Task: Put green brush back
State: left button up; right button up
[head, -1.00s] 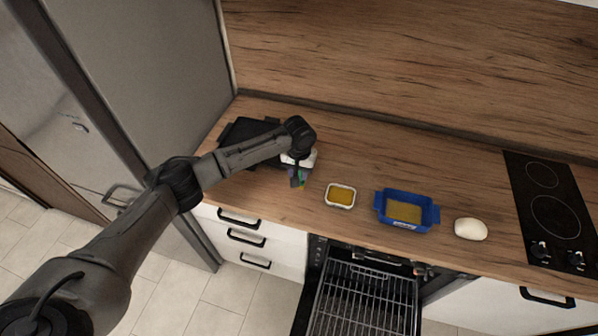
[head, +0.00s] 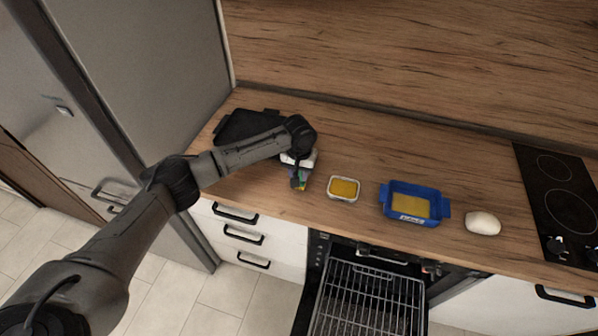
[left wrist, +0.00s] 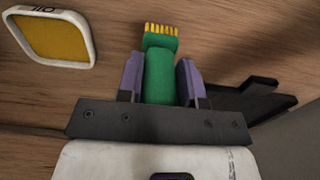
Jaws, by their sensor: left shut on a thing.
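The green brush (left wrist: 159,75), with yellow bristles (left wrist: 161,30), is between the two purple fingers of my left gripper (left wrist: 160,80) in the left wrist view. The gripper is shut on it, and the bristle end points away from the gripper. In the head view my left gripper (head: 298,181) is above the counter, just left of a small white-rimmed dish of yellow oil (head: 344,188). The dish also shows at the upper left of the left wrist view (left wrist: 92,38). Only a small part of the brush shows in the head view. My right gripper is out of view.
A black tray (head: 232,128) lies behind my left arm. A blue baking dish (head: 431,218) with yellow contents and a white rounded lump (head: 483,223) stand right of the oil. The black hob (head: 560,195) is far right. The oven below is open, with its rack (head: 370,290) showing.

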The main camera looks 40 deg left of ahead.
pick_arm(q)
jog(key=shift+f, duration=0.65)
jog(key=o, duration=1)
jog(key=shift+r, duration=0.5)
notch_tip(320, 180, up, 13)
jog(key=shift+f+p, duration=0.1)
jog(key=shift+p, duration=0.55)
